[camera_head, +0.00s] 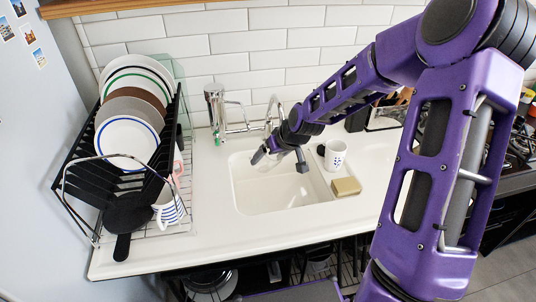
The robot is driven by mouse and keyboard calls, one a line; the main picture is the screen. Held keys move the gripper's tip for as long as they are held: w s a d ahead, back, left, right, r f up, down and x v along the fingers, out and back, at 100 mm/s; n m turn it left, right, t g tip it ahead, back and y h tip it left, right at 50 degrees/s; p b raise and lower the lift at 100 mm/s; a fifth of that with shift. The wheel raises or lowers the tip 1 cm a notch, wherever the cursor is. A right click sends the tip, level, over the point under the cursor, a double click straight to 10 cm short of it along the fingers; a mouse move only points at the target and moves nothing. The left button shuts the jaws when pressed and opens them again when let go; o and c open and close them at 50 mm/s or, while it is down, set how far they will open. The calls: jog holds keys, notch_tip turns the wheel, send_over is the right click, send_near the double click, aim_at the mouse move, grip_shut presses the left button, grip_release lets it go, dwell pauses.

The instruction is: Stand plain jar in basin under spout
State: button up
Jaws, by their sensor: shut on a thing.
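The white basin (262,199) is set in the worktop at the middle of the view. My gripper (279,160) reaches down over the back of the basin, its dark fingers spread around something pale. This pale, see-through thing is hard to make out against the white basin; it appears to be the plain jar, held between the fingers. I cannot tell whether its base touches the basin floor. The chrome tap (240,127) stands behind the basin, and my wrist partly hides its spout. The spout's outlet is not clearly visible.
A patterned white mug (335,155) and a tan sponge (346,187) stand right of the basin. A black dish rack (75,170) with plates, a pan and a striped mug (170,208) is at the left. A gas hob (520,140) is at the far right. The basin's front is clear.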

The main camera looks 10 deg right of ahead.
jog(key=shift+a+r+g+h, duration=0.15)
jog(key=shift+g+h, duration=0.1)
jog(key=shift+g, duration=0.25)
jog(key=shift+d+r+g+h, duration=0.1)
jog(key=shift+g+h, duration=0.15)
jog(key=shift+g, duration=0.25)
jog(key=shift+r+g+h+p, duration=0.35)
jog(key=shift+g+h+p, duration=0.25)
jog(key=shift+g+p, duration=0.35)
jog(key=shift+s+g+h+p, duration=0.15)
jog(key=shift+g+h+p, duration=0.4)
jog(key=shift+g, duration=0.4)
jog(key=shift+f, duration=0.1)
jog(key=s+f+m, duration=0.1)
jog(key=s+m, duration=0.1)
jog(key=s, duration=0.7)
jog(key=shift+s+d, duration=0.2)
jog(key=shift+s, duration=0.2)
jog(key=shift+d, duration=0.1)
